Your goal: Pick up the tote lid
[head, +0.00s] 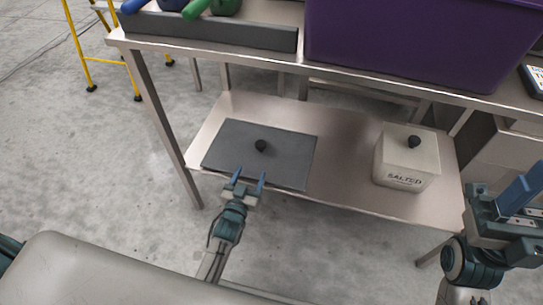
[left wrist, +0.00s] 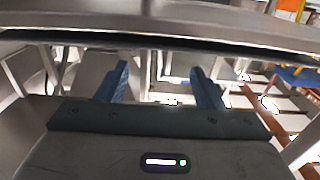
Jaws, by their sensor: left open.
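Nothing shows between the fingers. In the left wrist view the fingers (left wrist: 160,68) stand apart, and I cannot make out the lid there. My right gripper (head: 498,200) is at the right edge, away from the lid; its jaw opening is unclear.
A cream box marked "SALTED" (head: 394,161) with a black knob stands on the lower shelf (head: 345,150) at right. The tabletop above carries a purple tote (head: 420,40) and a grey tray (head: 210,33). A table leg (head: 165,125) stands left of the lid.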

